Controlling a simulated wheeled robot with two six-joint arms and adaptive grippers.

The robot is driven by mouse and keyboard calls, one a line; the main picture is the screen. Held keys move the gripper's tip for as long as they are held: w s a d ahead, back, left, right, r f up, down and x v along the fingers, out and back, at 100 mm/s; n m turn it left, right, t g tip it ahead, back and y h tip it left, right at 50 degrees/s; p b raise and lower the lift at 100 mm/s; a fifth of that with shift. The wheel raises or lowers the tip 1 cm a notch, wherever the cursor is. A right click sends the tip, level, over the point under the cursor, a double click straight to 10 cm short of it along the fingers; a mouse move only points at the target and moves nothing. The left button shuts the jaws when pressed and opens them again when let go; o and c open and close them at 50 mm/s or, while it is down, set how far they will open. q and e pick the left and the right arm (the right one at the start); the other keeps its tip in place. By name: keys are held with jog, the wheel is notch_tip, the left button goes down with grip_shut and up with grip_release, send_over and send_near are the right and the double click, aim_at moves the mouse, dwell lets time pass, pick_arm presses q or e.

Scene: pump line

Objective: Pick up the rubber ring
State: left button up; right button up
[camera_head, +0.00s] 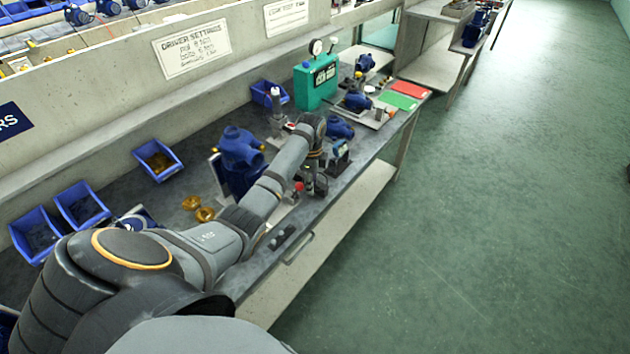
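I cannot make out a rubber ring for certain. Two blue bins at the left, one nearer (30,222) and one beside it (70,197), hold small dark parts too small to name. My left arm reaches from the lower left across the workbench (165,195). My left gripper (316,187) is small and dark at its far end, low over the bench near the front edge. Its fingers are too small to tell open from shut, or whether they hold anything. My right gripper is not in view.
A blue pump (240,150) stands left of my forearm. Brass parts (191,203) lie near it. A blue bin (157,160) holds brass pieces. A green test box (316,82) with gauges stands farther back, near red (410,89) and green (398,100) pads. The floor at right is clear.

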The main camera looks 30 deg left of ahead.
pick_arm(q)
jog(key=shift+f, duration=0.25)
jog(key=shift+c, duration=0.3)
grip_shut()
